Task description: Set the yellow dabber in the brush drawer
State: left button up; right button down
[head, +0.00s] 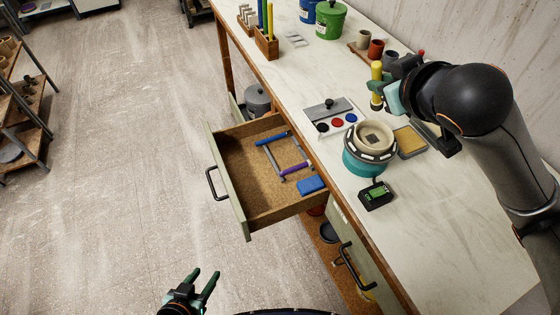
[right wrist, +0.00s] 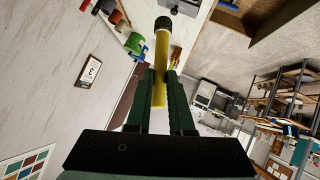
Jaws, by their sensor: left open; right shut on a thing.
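The yellow dabber (head: 376,84) is upright in my right gripper (head: 380,86), at the back of the worktop beyond the round pot stand. It also shows in the right wrist view (right wrist: 161,70), yellow with a dark end, between the two green fingers. I cannot tell whether its lower end touches the worktop. The brush drawer (head: 231,187) is pulled open below the worktop edge. Inside it lie a blue-handled tool (head: 272,137), a purple-handled tool (head: 297,171) and a blue block (head: 311,185). My left gripper (head: 203,279) is open and empty over the floor, in front of the drawer.
The drawer's left part is bare.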

aim_at(271, 198)
jog(key=i+j+z, duration=0.2)
jog(key=j, duration=0.3)
jog(key=i+j+z, duration=0.2)
jog(key=j, duration=0.35)
jog(key=j+z, duration=0.2)
jog(key=j, duration=0.35)
